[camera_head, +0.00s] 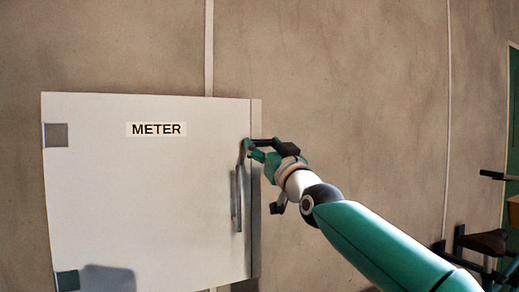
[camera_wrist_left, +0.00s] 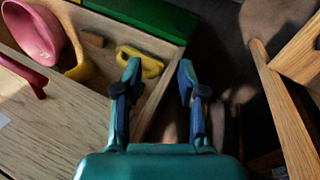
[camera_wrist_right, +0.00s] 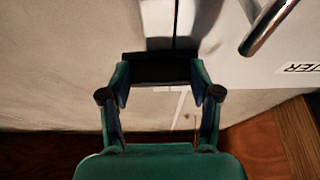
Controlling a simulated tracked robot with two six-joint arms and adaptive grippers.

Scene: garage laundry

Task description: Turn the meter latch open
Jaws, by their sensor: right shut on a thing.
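The white meter cabinet (camera_head: 150,200) hangs on the wall, with a METER label (camera_head: 156,129) on its door. The door looks closed. A grey vertical handle (camera_head: 237,200) is near the door's right edge. The dark meter latch (camera_head: 262,142) is at the upper right edge, above the handle. My right gripper (camera_head: 256,151) is there, shut on the latch. In the right wrist view the dark latch bar (camera_wrist_right: 160,68) lies across between the right fingertips (camera_wrist_right: 160,85). My left gripper (camera_wrist_left: 159,70) is open and empty in the left wrist view, and outside the head view.
A wooden drawer or box (camera_wrist_left: 65,122) under my left gripper holds a pink item (camera_wrist_left: 35,32) and a yellow item (camera_wrist_left: 140,60). A wooden beam (camera_wrist_left: 284,110) is to its right. A dark seat (camera_head: 484,241) stands at the far right. The wall right of the cabinet is bare.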

